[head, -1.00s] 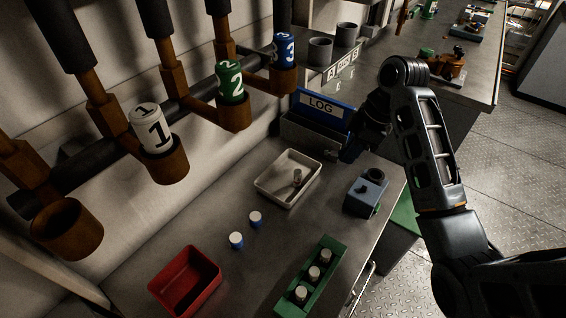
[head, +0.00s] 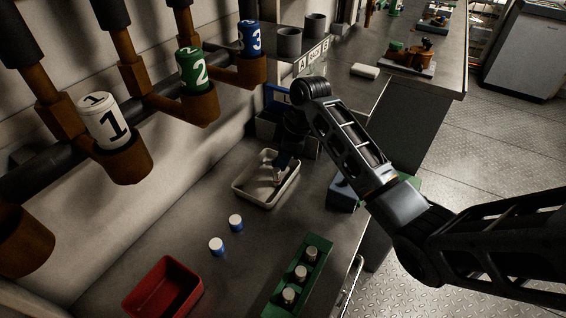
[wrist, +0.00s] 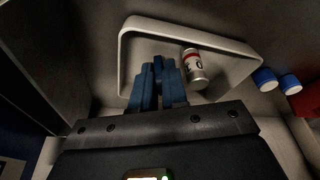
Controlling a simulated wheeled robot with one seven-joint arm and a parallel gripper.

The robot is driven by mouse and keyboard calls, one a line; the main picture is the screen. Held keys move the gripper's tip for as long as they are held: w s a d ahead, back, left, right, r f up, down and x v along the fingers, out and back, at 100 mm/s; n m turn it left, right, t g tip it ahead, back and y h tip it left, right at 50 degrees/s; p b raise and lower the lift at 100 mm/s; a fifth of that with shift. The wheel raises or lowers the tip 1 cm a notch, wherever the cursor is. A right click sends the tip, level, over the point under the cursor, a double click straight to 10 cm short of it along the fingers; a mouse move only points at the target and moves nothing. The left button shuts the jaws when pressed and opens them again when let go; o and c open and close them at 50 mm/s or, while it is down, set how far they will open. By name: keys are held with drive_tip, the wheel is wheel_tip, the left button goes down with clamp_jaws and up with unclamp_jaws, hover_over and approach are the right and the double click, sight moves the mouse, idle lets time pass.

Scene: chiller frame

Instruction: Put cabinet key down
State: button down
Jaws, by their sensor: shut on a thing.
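My gripper (head: 282,163) is over the pale tray (head: 262,203) on the bench, its fingers pointing down into it. In the wrist view the blue fingers (wrist: 158,82) are close together, inside the outline of the tray's rim (wrist: 190,27). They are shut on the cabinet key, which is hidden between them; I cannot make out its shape. A small white cylinder with a red band (wrist: 195,66) lies in the tray beside the fingers. I cannot tell whether the key touches the tray floor.
Two blue-and-white vials (head: 236,223) stand near the tray, with a red bin (head: 163,290) and a green rack of vials (head: 310,262) nearer me. A blue device (head: 340,196) sits right of the tray, partly behind my arm. Numbered canisters (head: 196,72) hang along the wall.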

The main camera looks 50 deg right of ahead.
drive_tip(key=shift+f, duration=0.9)
drive_tip(key=shift+f, duration=0.1)
drive_tip(key=c, duration=1.4)
unclamp_jaws()
drive_tip(key=shift+v, duration=6.15)
